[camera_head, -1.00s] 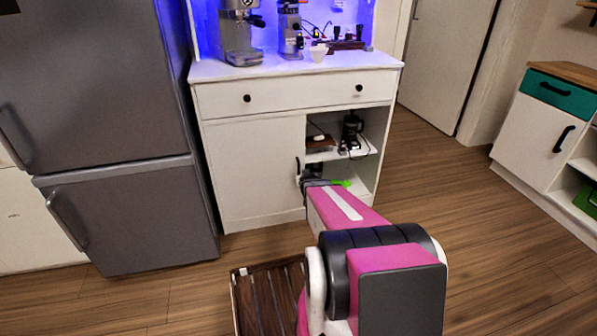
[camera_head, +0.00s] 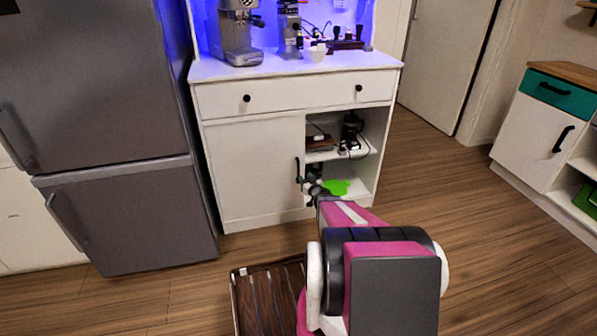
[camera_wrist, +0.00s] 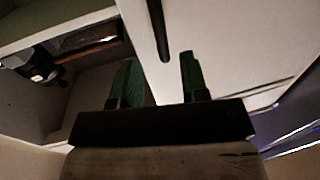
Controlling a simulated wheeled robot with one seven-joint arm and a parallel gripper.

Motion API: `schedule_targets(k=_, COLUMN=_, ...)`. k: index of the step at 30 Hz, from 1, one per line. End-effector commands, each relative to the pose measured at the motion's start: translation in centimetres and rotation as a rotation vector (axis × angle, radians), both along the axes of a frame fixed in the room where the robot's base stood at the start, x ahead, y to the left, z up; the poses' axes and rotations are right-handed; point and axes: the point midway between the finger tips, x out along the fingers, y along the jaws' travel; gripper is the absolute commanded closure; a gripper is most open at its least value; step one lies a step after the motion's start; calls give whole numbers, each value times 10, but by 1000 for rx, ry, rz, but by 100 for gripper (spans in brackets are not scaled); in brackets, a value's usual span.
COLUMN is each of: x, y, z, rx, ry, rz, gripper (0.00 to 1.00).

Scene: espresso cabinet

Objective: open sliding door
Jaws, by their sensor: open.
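The white sliding door (camera_head: 250,175) covers the left part of the cabinet's lower front, and the right part is open. Its upright black handle (camera_head: 297,168) is near the door's right edge. My gripper (camera_head: 311,188) is in front of the cabinet, just below and right of the handle; its fingertips are small and partly unclear there. In the wrist view, my gripper (camera_wrist: 160,68) has its two green fingers apart with nothing held between them. The handle (camera_wrist: 158,30) lies beyond the fingertips, and the door face (camera_wrist: 225,45) fills the right side.
The open compartment holds dark appliances (camera_head: 350,132) on a shelf and a green item (camera_head: 337,187) below. A drawer (camera_head: 300,92) is above, with coffee machines on top. A grey fridge (camera_head: 110,130) stands left.

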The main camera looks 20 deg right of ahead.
Motion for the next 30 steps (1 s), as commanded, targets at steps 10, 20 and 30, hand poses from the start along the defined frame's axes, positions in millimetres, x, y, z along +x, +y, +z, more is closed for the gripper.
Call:
schedule_targets(k=10, x=63, y=10, z=-2, rx=0, ry=0, rz=-1, gripper=59)
schedule_targets(k=20, x=81, y=14, z=-1, rx=0, ry=2, rz=-1, gripper=59)
schedule_targets(k=30, x=80, y=14, z=0, rx=0, ry=2, rz=-1, gripper=100)
